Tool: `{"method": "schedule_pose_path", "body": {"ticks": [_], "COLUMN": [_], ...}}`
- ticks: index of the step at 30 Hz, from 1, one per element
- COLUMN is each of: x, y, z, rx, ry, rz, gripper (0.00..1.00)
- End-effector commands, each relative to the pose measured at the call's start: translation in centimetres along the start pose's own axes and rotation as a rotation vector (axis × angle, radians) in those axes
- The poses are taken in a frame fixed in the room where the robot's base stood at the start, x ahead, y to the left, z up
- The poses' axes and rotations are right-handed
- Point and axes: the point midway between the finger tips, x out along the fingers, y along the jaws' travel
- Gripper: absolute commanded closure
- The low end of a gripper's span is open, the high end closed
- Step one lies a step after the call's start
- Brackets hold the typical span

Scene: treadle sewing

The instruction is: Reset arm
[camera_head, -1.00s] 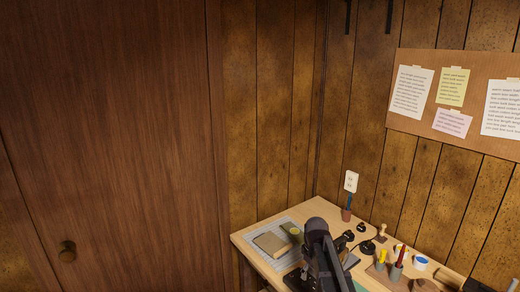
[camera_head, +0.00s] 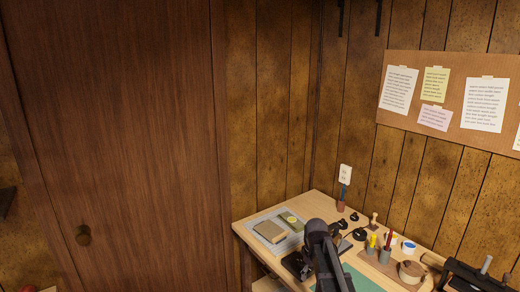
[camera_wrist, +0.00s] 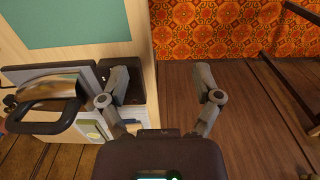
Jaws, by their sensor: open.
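My gripper (camera_wrist: 162,88) is open and empty in the wrist view, its two grey fingers spread apart above the wooden floor. Its left finger overlaps the edge of the wooden table, and its right finger is over bare floor. In the head view my dark arm (camera_head: 322,255) stands in front of the table, and the gripper itself cannot be made out there.
The wooden table (camera_head: 250,233) holds a book (camera_head: 270,232), several small tools and a green mat (camera_head: 362,280). The wrist view shows a green mat (camera_wrist: 65,22), a black handle (camera_wrist: 45,127) and a patterned orange textile (camera_wrist: 220,30). A brown door (camera_head: 120,130) stands at left.

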Motion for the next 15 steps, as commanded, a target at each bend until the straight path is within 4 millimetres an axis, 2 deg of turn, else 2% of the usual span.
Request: {"method": "schedule_pose_path", "body": {"ticks": [8, 15], "x": [0.2, 0.3], "y": [-1.9, -4.1], "z": [2.2, 5.0], "rx": [0.094, 0.225], "ry": [0.000, 0.000], "rz": [0.000, 0.000], "gripper": [0.18, 0.18]}}
